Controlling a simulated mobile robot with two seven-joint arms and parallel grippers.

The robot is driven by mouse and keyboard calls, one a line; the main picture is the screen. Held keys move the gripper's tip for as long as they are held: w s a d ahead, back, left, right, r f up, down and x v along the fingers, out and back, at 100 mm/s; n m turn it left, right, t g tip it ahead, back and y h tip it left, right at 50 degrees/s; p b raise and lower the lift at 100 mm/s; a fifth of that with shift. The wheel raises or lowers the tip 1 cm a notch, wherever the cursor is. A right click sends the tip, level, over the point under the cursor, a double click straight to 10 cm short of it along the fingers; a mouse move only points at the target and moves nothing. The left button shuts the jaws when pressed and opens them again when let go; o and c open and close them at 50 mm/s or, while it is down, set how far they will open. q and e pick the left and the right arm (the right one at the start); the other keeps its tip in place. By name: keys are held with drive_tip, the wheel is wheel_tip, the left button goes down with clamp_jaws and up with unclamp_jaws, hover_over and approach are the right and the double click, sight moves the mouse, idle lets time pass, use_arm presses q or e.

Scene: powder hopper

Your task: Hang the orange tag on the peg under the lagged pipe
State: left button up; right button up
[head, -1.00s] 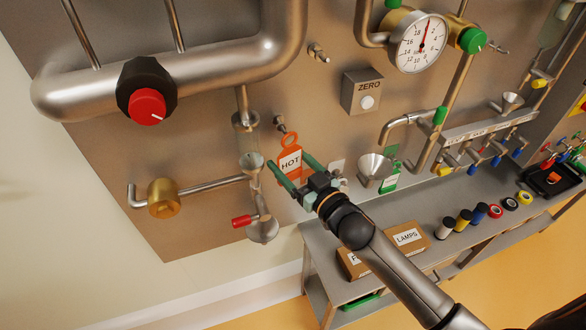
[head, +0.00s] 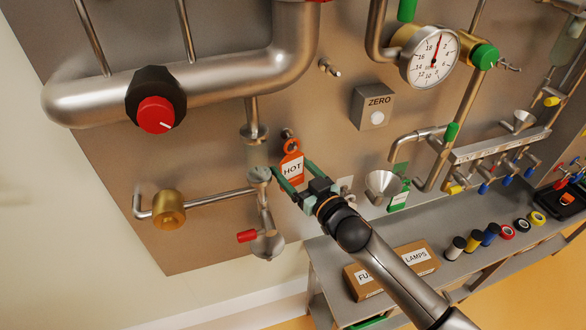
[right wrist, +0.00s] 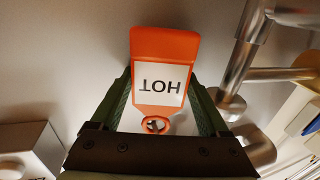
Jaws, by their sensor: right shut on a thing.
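The orange tag (head: 292,168), marked HOT, is upright in my right gripper (head: 291,167). In the right wrist view the tag (right wrist: 165,44) appears upside down between the green fingers of that gripper (right wrist: 161,80). The peg (head: 286,133) stands out from the panel below the thick lagged pipe (head: 225,85). The tag's ring is just in front of and below the peg in the head view. In the right wrist view a small metal end shows inside the ring; I cannot tell whether it passes through. My left gripper is not in view.
A small funnel and drain pipe (head: 263,205) stand close left of the tag. Another funnel (head: 382,184) and a green tag (head: 398,200) are to the right. The ZERO box (head: 372,107) is above right.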

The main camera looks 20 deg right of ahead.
idle(0.4)
drive_tip(key=o, duration=1.2)
drive_tip(key=v, duration=1.2)
drive_tip(key=shift+s+b, duration=0.25)
drive_tip(key=shift+b, duration=0.05)
drive_tip(key=s+a+f+g+h+p, duration=0.1)
drive_tip(key=s+f+g, duration=0.3)
drive_tip(key=s+f, duration=0.4)
drive_tip(key=s+a+f+m+g+h+p, duration=0.1)
drive_tip(key=s+f+g, duration=0.3)
drive_tip(key=s+f, duration=0.4)
wheel_tip(320, 180, down, 6)
drive_tip(key=shift+s+r+h, duration=0.15)
drive_tip(key=shift+s+h, duration=0.1)
drive_tip(key=shift+h, duration=0.15)
drive_tip(key=shift+a, duration=0.1)
